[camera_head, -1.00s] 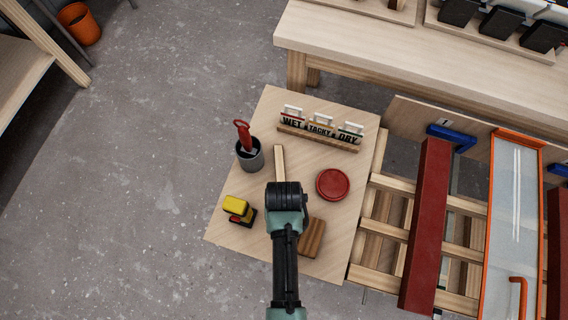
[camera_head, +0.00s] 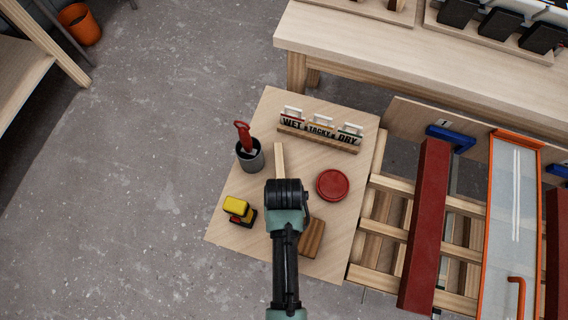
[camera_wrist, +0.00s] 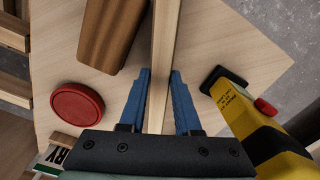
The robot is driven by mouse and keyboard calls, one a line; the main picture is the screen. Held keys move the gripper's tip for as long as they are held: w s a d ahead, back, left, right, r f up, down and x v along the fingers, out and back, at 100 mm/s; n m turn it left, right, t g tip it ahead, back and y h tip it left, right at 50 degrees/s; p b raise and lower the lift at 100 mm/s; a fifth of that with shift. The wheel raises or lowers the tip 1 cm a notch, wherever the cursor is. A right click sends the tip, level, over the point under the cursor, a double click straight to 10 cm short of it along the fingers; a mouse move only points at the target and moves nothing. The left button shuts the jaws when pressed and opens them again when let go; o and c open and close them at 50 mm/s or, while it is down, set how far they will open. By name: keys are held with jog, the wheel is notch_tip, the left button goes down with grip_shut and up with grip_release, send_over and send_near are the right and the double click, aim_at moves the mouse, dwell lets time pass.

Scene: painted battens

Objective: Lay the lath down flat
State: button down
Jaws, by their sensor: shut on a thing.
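The lath (camera_head: 280,158) is a narrow strip of pale wood over the small table. In the head view its far end shows beyond my wrist, and the rest is hidden under the arm. In the wrist view the lath (camera_wrist: 161,35) runs from the top edge down between the blue fingers of my gripper (camera_wrist: 160,74). My gripper is shut on it, with one finger on each side. Two long faces of the lath show. I cannot tell how far it is tilted or whether it touches the tabletop.
On the small table (camera_head: 225,235) are a brown wood block (camera_head: 312,238), a red round lid (camera_head: 333,185), a yellow-black tool (camera_head: 237,207), a grey cup (camera_head: 250,158) and a WET/TACKY/DRY card rack (camera_head: 320,138). A slatted rack with a red batten (camera_head: 425,225) stands to the right.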

jog(key=w+r+m+p, duration=0.1)
jog(key=w+r+p, duration=0.3)
jog(key=r, duration=0.6)
jog(key=w+r+p, duration=0.3)
jog(key=r, duration=0.7)
jog(key=shift+n, duration=0.4)
jog(key=s+f+b, duration=0.2)
jog(key=f, duration=0.2)
jog(key=s+f+b, duration=0.2)
jog(key=f, duration=0.2)
jog(key=s+f+b, duration=0.1)
jog(key=s+f, duration=0.1)
jog(key=f, duration=0.1)
jog(key=shift+s+f+b, duration=0.3)
jog(key=shift+f+b, duration=0.1)
jog(key=shift+s+f, duration=0.2)
jog(key=shift+f+b, duration=0.55)
jog(key=shift+f, duration=4.2)
jog(key=shift+f, duration=0.15)
jog(key=c, duration=0.6)
grip_release()
